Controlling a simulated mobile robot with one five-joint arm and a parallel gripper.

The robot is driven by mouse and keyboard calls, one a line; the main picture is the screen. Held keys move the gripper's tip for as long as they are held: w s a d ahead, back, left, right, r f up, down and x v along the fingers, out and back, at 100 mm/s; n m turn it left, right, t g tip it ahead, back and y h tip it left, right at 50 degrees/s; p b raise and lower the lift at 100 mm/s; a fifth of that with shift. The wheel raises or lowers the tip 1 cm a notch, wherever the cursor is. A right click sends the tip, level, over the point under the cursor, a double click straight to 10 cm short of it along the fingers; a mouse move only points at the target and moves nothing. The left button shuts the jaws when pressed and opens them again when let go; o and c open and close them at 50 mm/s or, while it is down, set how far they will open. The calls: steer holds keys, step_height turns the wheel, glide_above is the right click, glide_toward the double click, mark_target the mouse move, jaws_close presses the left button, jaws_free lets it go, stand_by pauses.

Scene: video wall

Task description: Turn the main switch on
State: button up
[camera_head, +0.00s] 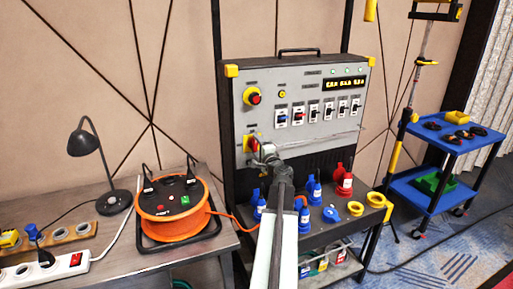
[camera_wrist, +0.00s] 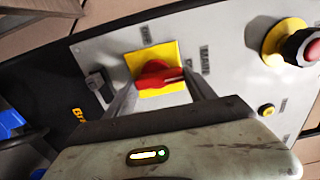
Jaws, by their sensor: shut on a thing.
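The main switch is a red rotary handle (camera_wrist: 157,75) on a yellow square plate (camera_wrist: 140,62), at the lower left of the grey panel. In the wrist view my gripper (camera_wrist: 160,88) has one finger on each side of the red handle and is shut on it. In the head view my gripper (camera_head: 264,150) reaches the panel over the switch, and the yellow plate (camera_head: 247,144) shows just left of it. The handle is mostly hidden there.
Above the switch sits a red emergency button on a yellow base (camera_head: 253,96). A row of breakers (camera_head: 313,112) and a lit display (camera_head: 343,84) are to its right. Blue and red connectors (camera_head: 313,188) stand on the shelf below. An orange cable reel (camera_head: 172,217) is at left.

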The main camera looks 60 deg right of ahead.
steer(key=o, duration=1.4)
steer(key=shift+w, duration=0.1)
steer(key=v, duration=0.8)
